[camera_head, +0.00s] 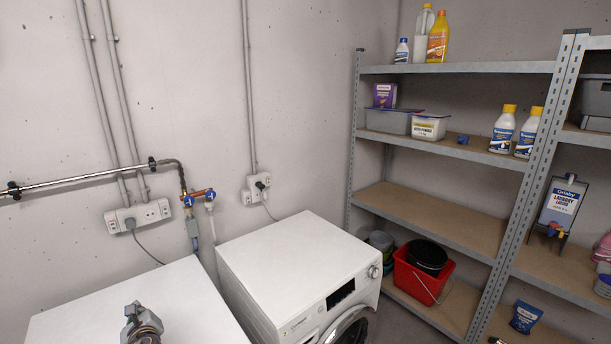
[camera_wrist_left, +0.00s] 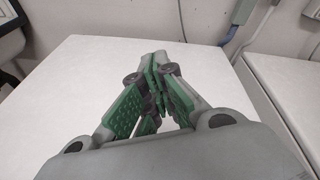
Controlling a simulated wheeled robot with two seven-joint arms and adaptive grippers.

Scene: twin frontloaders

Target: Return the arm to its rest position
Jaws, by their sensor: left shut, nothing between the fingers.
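My left gripper (camera_wrist_left: 158,80) is shut and empty in the left wrist view, its green-padded fingers meeting over a white machine top. In the head view a part of my left arm (camera_head: 142,325) shows at the bottom left, over the top of the left white machine (camera_head: 150,300); the fingertips are hard to make out there. The right white washing machine (camera_head: 300,262) stands beside it, with its control panel and part of its round door facing the lower right. My right gripper is in neither view.
A metal shelf unit (camera_head: 440,146) stands at the right with bottles, boxes and a red bucket (camera_head: 418,278). Pipes, a blue-handled valve (camera_head: 198,196) and a socket box (camera_head: 138,216) are on the back wall. The machine tops look clear of loose objects.

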